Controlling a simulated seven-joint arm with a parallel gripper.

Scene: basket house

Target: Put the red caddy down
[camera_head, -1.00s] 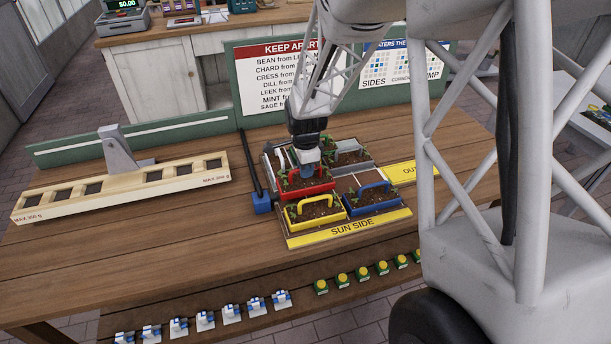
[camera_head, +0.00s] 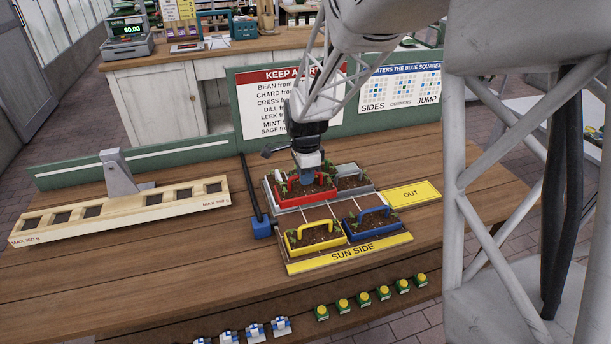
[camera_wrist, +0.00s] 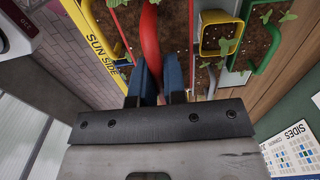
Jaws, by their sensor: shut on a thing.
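The red caddy (camera_head: 320,196), with soil and green plants, is in or just above the back-left part of the tray; I cannot tell whether it rests. My gripper (camera_head: 307,179) is over it, pointing down. In the wrist view the blue fingers (camera_wrist: 158,85) are shut on its red handle (camera_wrist: 149,45). The tray (camera_head: 292,268) has a yellow SUN SIDE strip at its front. A yellow caddy (camera_head: 318,244) sits front left, a blue caddy (camera_head: 377,230) front right, and a grey-handled caddy (camera_head: 352,186) back right.
A wooden rack (camera_head: 125,212) lies farther left. A yellow OUT card (camera_head: 413,194) is at the right. Signboards (camera_head: 290,105) stand behind. The front-left tabletop is clear.

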